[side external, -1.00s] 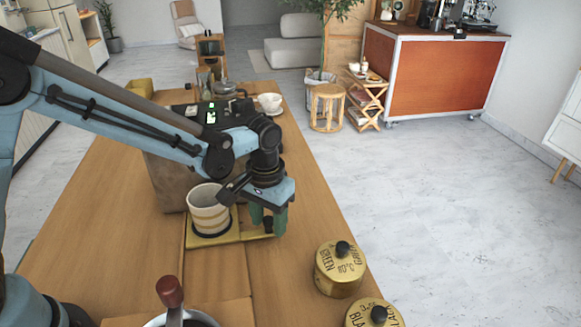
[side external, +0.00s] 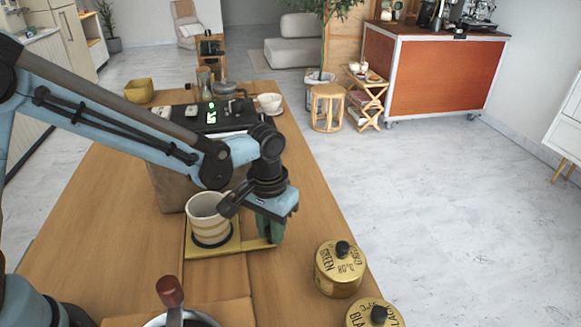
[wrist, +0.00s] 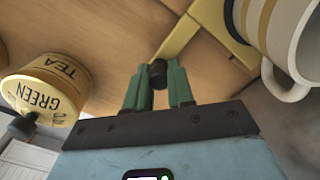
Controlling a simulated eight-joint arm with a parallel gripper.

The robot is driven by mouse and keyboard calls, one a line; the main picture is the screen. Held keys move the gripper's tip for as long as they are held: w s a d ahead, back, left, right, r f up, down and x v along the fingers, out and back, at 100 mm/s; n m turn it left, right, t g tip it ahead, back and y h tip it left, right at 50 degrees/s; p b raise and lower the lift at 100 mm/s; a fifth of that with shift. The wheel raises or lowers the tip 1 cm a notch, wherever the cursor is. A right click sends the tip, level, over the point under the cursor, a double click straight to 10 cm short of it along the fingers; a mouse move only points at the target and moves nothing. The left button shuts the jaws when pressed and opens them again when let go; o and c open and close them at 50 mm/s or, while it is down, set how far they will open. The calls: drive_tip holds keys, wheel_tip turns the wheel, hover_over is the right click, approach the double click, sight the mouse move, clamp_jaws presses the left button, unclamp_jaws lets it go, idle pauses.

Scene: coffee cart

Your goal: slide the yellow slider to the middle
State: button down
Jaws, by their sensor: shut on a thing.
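The yellow slider (side external: 228,248) is a flat yellow plate on the wooden table with a bar reaching out to the right. A cream and tan striped cup (side external: 209,218) stands upright on the plate. My gripper (side external: 270,238) is low at the end of the bar. In the wrist view, the green fingers of my gripper (wrist: 158,84) are shut on a dark knob at the end of the yellow bar (wrist: 176,40). The cup (wrist: 285,45) fills the upper right of that view. The fingertips are partly hidden in the side view.
Gold tea tins (side external: 340,270) stand on the table's right, in front of my gripper. A pan with a red-brown handle (side external: 170,292) is at the near edge.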

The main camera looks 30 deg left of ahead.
drive_tip(key=s+d, duration=1)
drive_tip(key=s, duration=0.1)
drive_tip(key=shift+d, duration=0.4)
drive_tip(key=c, duration=1)
unclamp_jaws()
drive_tip(key=shift+w, duration=0.1)
wheel_tip(320, 180, up, 12)
drive_tip(key=shift+r, duration=0.1)
